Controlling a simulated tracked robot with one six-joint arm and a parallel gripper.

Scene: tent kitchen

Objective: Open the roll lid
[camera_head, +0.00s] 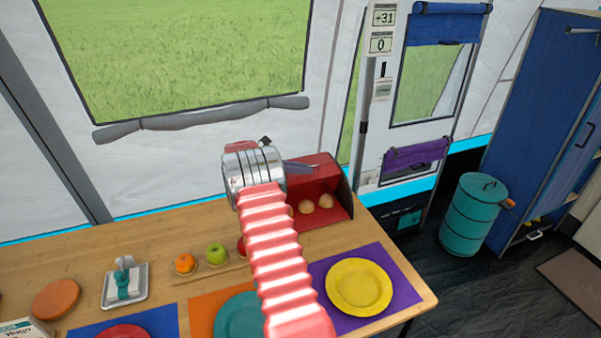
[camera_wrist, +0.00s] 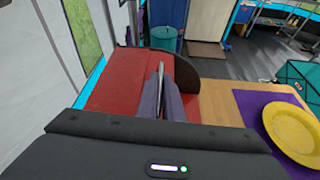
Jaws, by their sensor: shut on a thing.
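The red bread box (camera_head: 338,208) stands at the table's back right corner. Its front is open, and two bread rolls (camera_head: 326,201) show inside. My gripper (camera_head: 308,168) is at the top of the box. In the wrist view my gripper's fingers (camera_wrist: 163,88) are closed together at the lid, on a thin upright light-coloured piece, which looks like the lid's handle. The fingers mostly hide it.
A purple mat with a yellow plate (camera_head: 359,286) lies in front of the box. An orange (camera_head: 185,263), a green apple (camera_head: 216,254) and a red fruit (camera_head: 241,247) sit to the left. The tent wall is close behind. A teal bin (camera_head: 472,213) stands beyond the table's right end.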

